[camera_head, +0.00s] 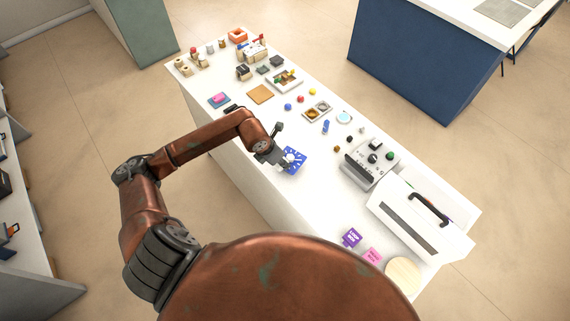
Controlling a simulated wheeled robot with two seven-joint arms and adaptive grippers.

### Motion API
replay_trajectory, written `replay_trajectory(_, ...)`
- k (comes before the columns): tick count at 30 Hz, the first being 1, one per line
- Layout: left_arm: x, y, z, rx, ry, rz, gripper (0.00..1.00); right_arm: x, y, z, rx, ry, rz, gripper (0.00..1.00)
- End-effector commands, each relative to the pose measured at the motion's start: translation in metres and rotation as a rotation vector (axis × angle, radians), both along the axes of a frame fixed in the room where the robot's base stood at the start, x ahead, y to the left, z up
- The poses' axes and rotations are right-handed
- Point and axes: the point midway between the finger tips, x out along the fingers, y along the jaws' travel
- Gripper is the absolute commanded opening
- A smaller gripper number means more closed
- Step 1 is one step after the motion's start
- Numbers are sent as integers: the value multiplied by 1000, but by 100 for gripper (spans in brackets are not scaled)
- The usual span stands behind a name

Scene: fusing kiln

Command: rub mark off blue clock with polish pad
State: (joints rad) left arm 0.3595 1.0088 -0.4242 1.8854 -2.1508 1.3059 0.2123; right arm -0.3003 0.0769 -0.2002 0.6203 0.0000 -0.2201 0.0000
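The blue clock (297,166) lies on the white table near its front edge, with pale markings on its face. My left gripper (279,153) is at the clock's left side and covers part of it. A small whitish round shape (290,157) shows over the clock by the fingertips; I cannot tell whether it is a pad, the mark or part of the clock face. The fingers are too small and dark to tell whether they are open or shut. I cannot clearly pick out the polish pad. My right gripper is not in view.
A grey device with knobs (372,158) and a white box with a black handle (420,222) stand to the right. A pink and blue item (219,99) and an orange square (260,94) lie to the left. The table below the clock is mostly clear.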

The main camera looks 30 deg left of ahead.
Motion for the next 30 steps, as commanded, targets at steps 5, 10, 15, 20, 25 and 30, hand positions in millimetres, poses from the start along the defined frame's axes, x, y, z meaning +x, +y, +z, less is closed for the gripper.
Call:
replay_trajectory(5, 1, 11, -4, 7, 6, 5, 6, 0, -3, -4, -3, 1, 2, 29)
replay_trajectory(10, 5, 25, -3, 7, 5, 5, 6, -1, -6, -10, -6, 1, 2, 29)
replay_trajectory(15, 7, 36, -2, 6, 5, 4, 6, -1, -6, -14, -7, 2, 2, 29)
replay_trajectory(20, 8, 38, 0, 3, 4, 3, 6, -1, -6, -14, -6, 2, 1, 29)
replay_trajectory(25, 8, 37, 1, 3, 3, 2, 6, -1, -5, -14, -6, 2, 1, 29)
replay_trajectory(30, 9, 37, 11, 2, 1, 1, 6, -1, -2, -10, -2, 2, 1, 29)
